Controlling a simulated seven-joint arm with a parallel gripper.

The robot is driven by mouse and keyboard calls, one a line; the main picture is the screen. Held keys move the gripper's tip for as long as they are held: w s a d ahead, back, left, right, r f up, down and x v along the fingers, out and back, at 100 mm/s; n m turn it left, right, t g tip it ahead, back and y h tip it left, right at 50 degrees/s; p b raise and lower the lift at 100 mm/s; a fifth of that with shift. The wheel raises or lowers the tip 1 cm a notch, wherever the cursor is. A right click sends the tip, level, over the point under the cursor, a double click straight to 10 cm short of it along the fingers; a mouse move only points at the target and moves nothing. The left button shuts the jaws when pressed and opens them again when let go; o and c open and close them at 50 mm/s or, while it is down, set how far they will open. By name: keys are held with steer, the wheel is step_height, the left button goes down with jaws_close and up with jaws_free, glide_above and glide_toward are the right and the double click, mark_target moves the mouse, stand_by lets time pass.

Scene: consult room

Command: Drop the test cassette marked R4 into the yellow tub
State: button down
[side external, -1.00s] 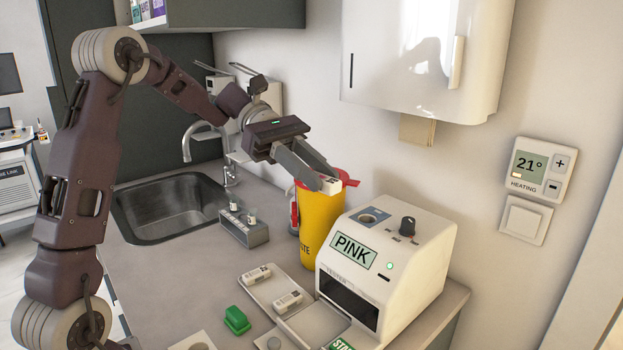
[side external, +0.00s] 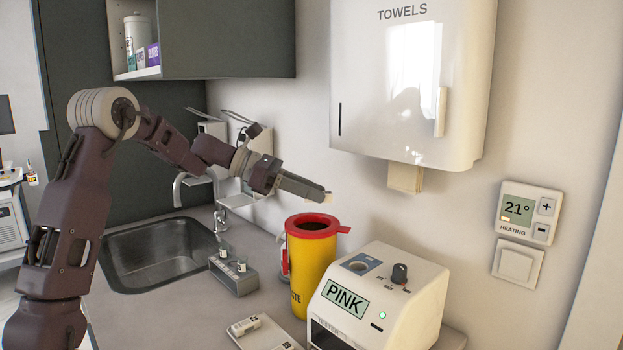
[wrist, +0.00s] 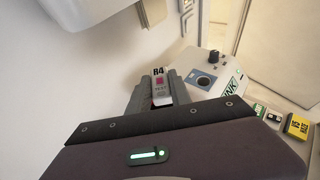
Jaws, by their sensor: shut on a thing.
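The yellow tub (side external: 314,270) stands upright on the counter, with a red rim and a dark open top. My gripper (side external: 325,197) is raised above the tub's rim, its fingers reaching right and nearly level. In the wrist view, my gripper (wrist: 156,95) is shut on a white test cassette (wrist: 160,88) marked R4, with a pinkish-red patch. In the side view only a small pale end of the cassette shows at the fingertips. The tub does not show in the wrist view; my gripper's body fills its lower part.
A white PINK tester (side external: 385,300) stands right of the tub. A towel dispenser (side external: 410,90) hangs on the wall above right. A tray (side external: 268,337) with a cassette lies in front. A small grey rack (side external: 234,274) and the sink (side external: 160,255) are to the left.

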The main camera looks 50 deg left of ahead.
steer(key=shift+f, duration=0.25)
steer(key=c, duration=1.1)
jaws_free()
steer(key=v, duration=0.7)
steer(key=shift+r, duration=0.1)
